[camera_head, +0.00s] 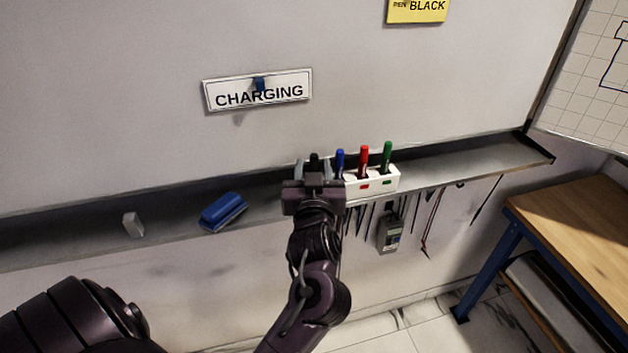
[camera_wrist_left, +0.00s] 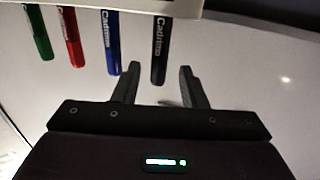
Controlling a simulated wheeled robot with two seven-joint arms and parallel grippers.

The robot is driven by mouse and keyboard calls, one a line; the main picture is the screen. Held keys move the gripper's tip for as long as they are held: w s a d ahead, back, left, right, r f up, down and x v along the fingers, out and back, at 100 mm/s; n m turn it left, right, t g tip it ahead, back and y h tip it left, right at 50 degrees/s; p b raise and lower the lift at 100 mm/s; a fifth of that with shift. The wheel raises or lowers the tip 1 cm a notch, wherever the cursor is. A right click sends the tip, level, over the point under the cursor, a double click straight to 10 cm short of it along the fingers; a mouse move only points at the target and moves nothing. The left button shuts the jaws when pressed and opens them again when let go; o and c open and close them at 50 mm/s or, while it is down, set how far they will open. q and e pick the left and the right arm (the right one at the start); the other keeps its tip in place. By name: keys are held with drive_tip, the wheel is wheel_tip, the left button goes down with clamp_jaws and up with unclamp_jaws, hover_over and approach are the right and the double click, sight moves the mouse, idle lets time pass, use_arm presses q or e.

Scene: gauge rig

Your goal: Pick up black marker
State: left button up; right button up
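The black marker (camera_wrist_left: 160,48) stands in the white marker holder (camera_head: 373,181), at the end of the row beside the blue marker (camera_head: 340,163). In the head view only its dark top (camera_head: 314,160) shows; my gripper hides the rest. My left gripper (camera_head: 315,168) is open in front of it. In the left wrist view the fingers (camera_wrist_left: 160,72) lie one on each side of the marker's free end, with a gap on both sides.
A red marker (camera_head: 364,160) and a green marker (camera_head: 387,156) share the holder. A blue eraser (camera_head: 222,212) and a small pale block (camera_head: 133,225) lie on the ledge (camera_head: 265,203) to the left. Tools and a meter (camera_head: 390,234) hang below. A wooden table (camera_head: 580,222) stands right.

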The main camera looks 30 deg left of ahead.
use_arm(q)
drive_tip(key=shift+x, duration=1.45)
drive_tip(key=shift+s+d, duration=0.1)
drive_tip(key=shift+d, duration=0.05)
drive_tip(key=c, duration=0.4)
clamp_jaws()
